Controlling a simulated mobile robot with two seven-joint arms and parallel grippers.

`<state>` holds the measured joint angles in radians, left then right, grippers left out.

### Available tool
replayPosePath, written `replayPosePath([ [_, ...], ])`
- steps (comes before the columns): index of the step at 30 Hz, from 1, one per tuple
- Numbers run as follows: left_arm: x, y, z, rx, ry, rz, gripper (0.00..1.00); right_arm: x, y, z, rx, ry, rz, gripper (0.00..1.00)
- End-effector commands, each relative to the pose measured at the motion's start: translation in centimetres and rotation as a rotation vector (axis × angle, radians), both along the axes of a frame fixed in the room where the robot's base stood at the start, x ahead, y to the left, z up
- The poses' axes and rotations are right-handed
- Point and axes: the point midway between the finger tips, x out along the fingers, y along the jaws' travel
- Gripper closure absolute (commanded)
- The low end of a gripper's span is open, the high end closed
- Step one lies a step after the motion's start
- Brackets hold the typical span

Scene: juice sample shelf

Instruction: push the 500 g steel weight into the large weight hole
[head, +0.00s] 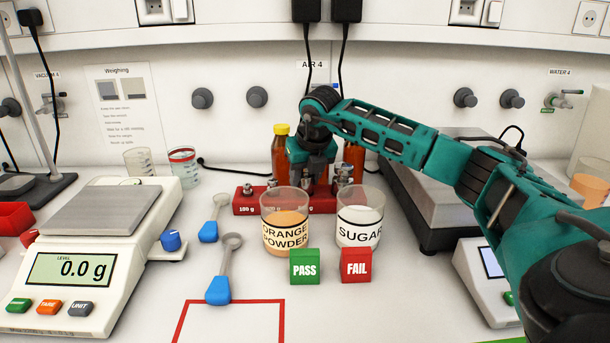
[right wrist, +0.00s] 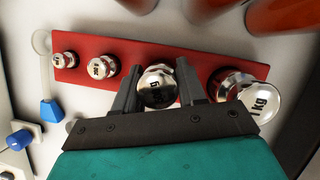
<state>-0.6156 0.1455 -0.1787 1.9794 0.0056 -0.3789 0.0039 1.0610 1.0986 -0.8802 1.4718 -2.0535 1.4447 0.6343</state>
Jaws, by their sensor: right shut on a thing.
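The red weight block (head: 243,204) stands behind the two beakers; it also shows in the right wrist view (right wrist: 210,62). My right gripper (head: 318,172) is over the block, partly hidden behind the orange powder beaker. In the right wrist view its fingers (right wrist: 157,85) are shut around a chrome weight, the 500 g steel weight (right wrist: 158,86), third from the left in the row. The weight's upper part shows between the fingers; its label is hard to read. I cannot tell how deep it sits, as its lower part and its hole are hidden. My left gripper is not in view.
Two smaller weights (right wrist: 103,66) sit left of the gripper, and a 1 kg weight (right wrist: 260,102) sits close on its right. Brown bottles (head: 280,155) stand behind the block. The orange powder beaker (head: 285,218) and sugar beaker (head: 359,220) stand in front.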

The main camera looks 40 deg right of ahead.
Motion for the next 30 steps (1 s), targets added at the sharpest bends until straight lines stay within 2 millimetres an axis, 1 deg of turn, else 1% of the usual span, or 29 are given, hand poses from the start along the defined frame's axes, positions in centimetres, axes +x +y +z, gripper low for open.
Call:
replayPosePath([
  [5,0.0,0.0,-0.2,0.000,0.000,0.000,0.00,0.1,0.0,-0.1,0.001,-0.005,0.000,1.00],
  [30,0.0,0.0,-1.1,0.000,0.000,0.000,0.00,0.0,0.0,-1.9,0.001,0.002,0.000,1.00],
])
